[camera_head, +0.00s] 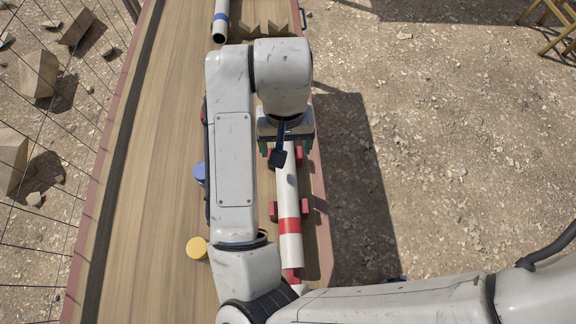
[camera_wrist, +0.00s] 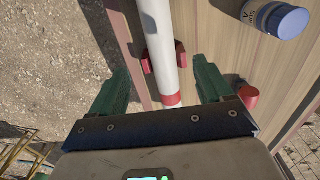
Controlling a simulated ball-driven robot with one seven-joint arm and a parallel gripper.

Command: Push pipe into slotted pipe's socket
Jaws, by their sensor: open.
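A white pipe with a red band (camera_head: 290,248) lies lengthwise along the wooden surface, held between red blocks. It also shows in the wrist view (camera_wrist: 158,38), running up from a red band near my gripper. My gripper (camera_head: 285,149) is open over the pipe's far part; in the wrist view its green fingers (camera_wrist: 162,72) stand apart on either side of the pipe's line, with no visible grip. The pipe's far end is hidden under my gripper. A second pipe with a blue band (camera_head: 221,20) lies at the top of the head view. I cannot make out a slot or socket.
A blue-capped jar (camera_head: 199,171) and a yellow-capped jar (camera_head: 197,248) stand left of my arm. Wooden notched blocks (camera_head: 265,28) are at the far end. The wooden surface (camera_head: 150,170) is clear on the left; gravel lies beyond its right edge.

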